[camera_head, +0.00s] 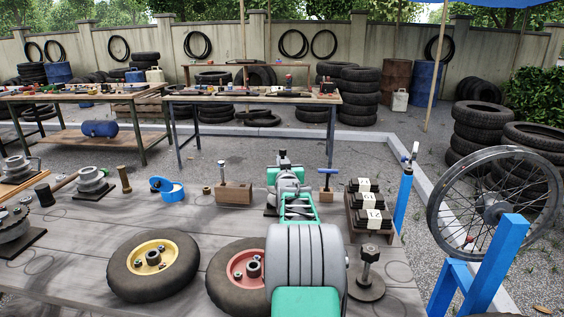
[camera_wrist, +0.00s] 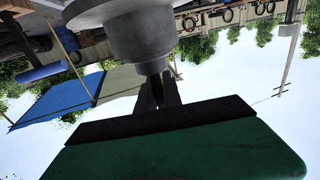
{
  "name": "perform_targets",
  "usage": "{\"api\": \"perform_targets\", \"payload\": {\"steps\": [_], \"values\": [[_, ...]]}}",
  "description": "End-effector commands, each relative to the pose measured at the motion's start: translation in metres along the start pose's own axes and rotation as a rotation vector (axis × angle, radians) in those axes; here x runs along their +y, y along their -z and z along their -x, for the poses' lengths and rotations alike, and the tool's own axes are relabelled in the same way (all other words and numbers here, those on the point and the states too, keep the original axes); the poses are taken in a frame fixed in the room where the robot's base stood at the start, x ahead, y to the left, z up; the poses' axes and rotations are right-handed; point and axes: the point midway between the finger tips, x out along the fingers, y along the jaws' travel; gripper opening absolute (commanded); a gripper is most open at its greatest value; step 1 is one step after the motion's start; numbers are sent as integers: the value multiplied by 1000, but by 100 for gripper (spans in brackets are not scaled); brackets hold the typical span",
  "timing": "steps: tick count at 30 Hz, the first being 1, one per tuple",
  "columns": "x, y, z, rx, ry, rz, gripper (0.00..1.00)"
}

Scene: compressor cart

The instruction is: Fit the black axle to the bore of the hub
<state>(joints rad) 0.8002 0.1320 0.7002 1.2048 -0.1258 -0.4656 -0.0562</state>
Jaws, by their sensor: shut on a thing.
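In the wrist view, which is upside down, my gripper (camera_wrist: 157,98) has its dark fingers shut on the black axle (camera_wrist: 156,86). Only a small dark part of the axle shows. Its end meets the free end of a grey stepped hub (camera_wrist: 142,36). I cannot tell whether the axle is inside the bore or only against its mouth; the bore is hidden. In the head view, my grey and green arm reaches over the bench and hides most of the gripper, axle and hub.
The bench (camera_head: 60,270) carries a yellow-centred wheel (camera_head: 125,277) and a red-centred wheel (camera_head: 225,285) near my arm. Stacked weights (camera_head: 368,205) and a spoked wheel (camera_head: 455,215) stand right.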

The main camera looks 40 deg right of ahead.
Motion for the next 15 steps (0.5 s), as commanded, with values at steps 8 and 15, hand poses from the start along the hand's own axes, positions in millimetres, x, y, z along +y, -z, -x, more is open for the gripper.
{"api": "perform_targets", "payload": {"steps": [8,15], "values": [[0,-8,0,2,0,0,0],[0,-14,0,2,0,0,0]]}}
